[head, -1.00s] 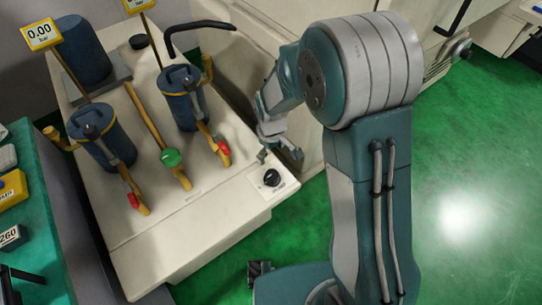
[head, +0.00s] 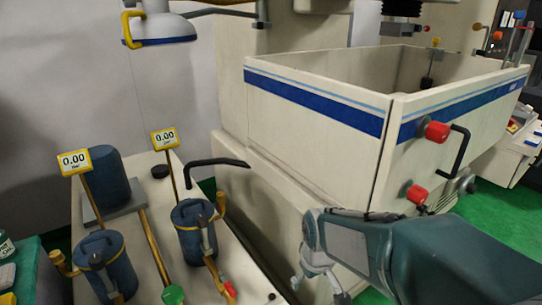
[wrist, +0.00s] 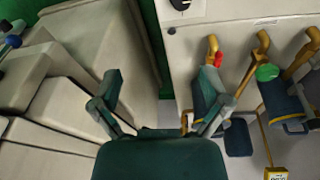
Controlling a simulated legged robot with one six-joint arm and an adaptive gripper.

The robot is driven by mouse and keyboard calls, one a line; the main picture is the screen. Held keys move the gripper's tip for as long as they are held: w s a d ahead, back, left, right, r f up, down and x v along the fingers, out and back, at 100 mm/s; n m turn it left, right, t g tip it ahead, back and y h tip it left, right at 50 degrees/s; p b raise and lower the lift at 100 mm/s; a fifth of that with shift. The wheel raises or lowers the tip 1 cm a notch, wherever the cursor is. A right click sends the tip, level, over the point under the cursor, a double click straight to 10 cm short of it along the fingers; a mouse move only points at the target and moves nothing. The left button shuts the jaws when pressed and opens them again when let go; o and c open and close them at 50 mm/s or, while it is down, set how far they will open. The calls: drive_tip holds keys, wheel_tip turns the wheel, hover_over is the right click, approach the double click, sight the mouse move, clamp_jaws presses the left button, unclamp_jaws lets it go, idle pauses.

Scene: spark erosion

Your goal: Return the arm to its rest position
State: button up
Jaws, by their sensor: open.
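My gripper (head: 320,288) shows at the bottom of the head view, in front of the cream machine's lower body. It is open with nothing between its fingers. My teal and grey arm reaches in from the lower right. In the wrist view my gripper (wrist: 160,88) has its two fingers spread well apart, with the floor and bench edge beyond. My arm's base is out of the head view.
A cream bench (head: 140,215) holds blue filter canisters (head: 192,230), yellow pipes and two gauges (head: 165,138) reading 0.00. The cream machine tank (head: 315,110) with red knobs (head: 437,132) stands right of it. A black knob (wrist: 180,4) shows in the wrist view. Green floor lies right.

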drive_tip(key=s+d+r+m+t, duration=0.1)
drive_tip(key=s+d+r+m, duration=0.1)
drive_tip(key=s+r, duration=0.3)
drive_tip(key=s+d+r+m+t, duration=0.2)
drive_tip(key=s+d+r+m, duration=0.1)
drive_tip(key=s, duration=0.6)
wheel_tip(320, 180, up, 3)
drive_tip(key=shift+s+d+f, duration=0.2)
drive_tip(key=shift+s+d, duration=0.15)
drive_tip(key=shift+d, duration=0.45)
